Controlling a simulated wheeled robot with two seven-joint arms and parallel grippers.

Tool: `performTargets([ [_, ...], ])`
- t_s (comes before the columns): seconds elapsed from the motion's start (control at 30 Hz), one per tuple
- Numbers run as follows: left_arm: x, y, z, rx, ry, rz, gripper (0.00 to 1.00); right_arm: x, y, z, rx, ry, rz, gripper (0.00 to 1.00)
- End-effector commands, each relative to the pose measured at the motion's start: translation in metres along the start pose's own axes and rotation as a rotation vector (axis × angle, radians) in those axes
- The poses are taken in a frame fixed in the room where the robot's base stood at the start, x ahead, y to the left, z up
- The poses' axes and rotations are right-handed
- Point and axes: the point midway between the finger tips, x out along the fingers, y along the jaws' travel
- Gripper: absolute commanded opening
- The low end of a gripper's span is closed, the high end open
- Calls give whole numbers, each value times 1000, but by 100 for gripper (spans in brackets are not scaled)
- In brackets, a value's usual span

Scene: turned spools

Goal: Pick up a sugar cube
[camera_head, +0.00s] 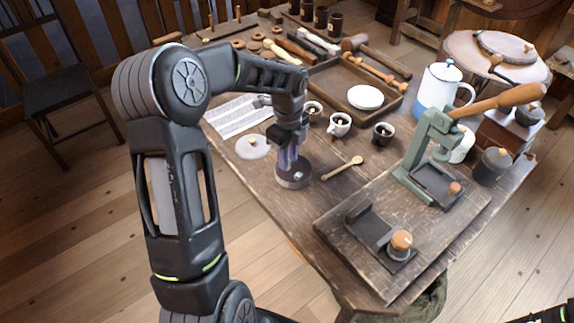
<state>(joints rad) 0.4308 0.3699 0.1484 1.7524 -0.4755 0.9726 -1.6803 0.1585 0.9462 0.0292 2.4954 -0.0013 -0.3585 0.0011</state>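My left gripper (291,164) points down over a small round dark dish (293,181) near the front left edge of the wooden table (334,220). Its fingertips are at or just inside the dish, and I cannot tell whether they are open or shut. A tiny pale spot (299,174) shows in the dish beside the fingers; it may be a sugar cube, but it is too small to be sure. The fingers hide part of the dish. My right gripper is not in view; only a bit of dark arm shows at the bottom right corner.
Small cups (340,124) stand behind the dish. A wooden spoon (343,168) lies to its right and a white lid (252,146) to its left. A green lever press (426,155), a white-blue pot (440,86) and a tray with a white plate (365,97) stand farther off.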

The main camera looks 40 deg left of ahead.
Motion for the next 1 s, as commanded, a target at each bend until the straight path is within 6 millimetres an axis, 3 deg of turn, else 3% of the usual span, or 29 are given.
performTargets([
  [0.17,17,0,0,0,0,0,25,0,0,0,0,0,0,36],
  [0.73,17,0,0,0,0,-1,25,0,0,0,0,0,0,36],
  [1.0,17,0,0,0,0,-1,5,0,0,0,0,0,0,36],
])
